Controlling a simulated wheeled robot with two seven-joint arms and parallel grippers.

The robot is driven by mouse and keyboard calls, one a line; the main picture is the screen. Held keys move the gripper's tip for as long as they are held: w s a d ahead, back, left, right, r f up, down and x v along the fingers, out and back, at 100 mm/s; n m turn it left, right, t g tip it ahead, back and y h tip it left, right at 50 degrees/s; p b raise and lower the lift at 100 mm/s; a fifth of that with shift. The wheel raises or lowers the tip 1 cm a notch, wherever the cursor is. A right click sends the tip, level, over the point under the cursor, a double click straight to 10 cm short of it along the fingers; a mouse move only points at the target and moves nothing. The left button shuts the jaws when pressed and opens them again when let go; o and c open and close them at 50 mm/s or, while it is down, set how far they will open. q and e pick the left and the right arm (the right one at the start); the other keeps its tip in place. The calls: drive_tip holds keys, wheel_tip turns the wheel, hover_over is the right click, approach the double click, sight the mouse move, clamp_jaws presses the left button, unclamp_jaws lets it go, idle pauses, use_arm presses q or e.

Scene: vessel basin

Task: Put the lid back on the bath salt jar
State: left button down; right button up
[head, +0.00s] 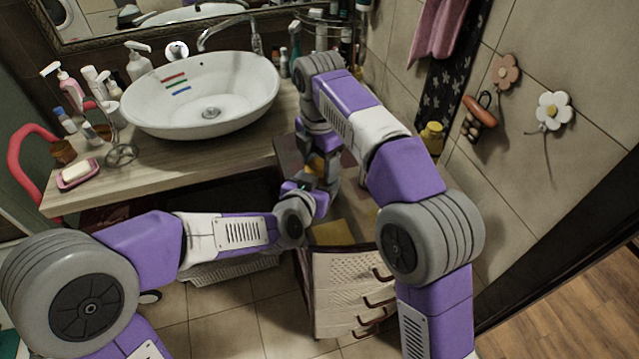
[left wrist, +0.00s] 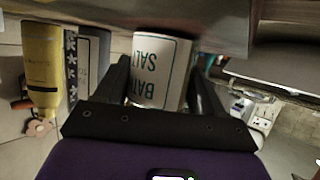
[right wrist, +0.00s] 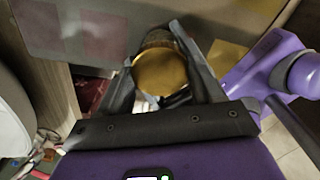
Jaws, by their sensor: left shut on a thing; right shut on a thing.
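The bath salt jar (left wrist: 160,72) is a white cylinder with dark lettering, upside down in the left wrist view. My left gripper (left wrist: 160,62) is shut on its sides. The gold lid (right wrist: 163,75) shows in the right wrist view, between the fingers of my right gripper (right wrist: 154,48), which is shut on it. A bit of white shows just beside the lid. In the head view both grippers are close together in front of the counter and largely hidden by my arms. I cannot tell whether the lid touches the jar.
A drawer unit (head: 345,285) with pale woven fronts stands below my grippers. The wooden counter (head: 215,150) with the white basin (head: 205,95) is at the left.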

drive_tip(key=shift+m, duration=1.1)
drive_tip(key=o, duration=1.2)
drive_tip(key=shift+r, duration=2.25)
drive_tip(key=shift+c, duration=0.5)
drive_tip(key=n, duration=0.1)
drive_tip(key=r+n, duration=0.1)
drive_tip(key=shift+w+d+r+n, duration=0.1)
drive_tip(key=shift+w+r+n, duration=0.1)
drive_tip(key=shift+n, duration=0.1)
drive_tip(key=r+n, duration=0.1)
drive_tip(key=n, duration=0.1)
drive_tip(key=r+n, duration=0.1)
drive_tip(key=n, duration=0.1)
drive_tip(key=shift+s, duration=0.2)
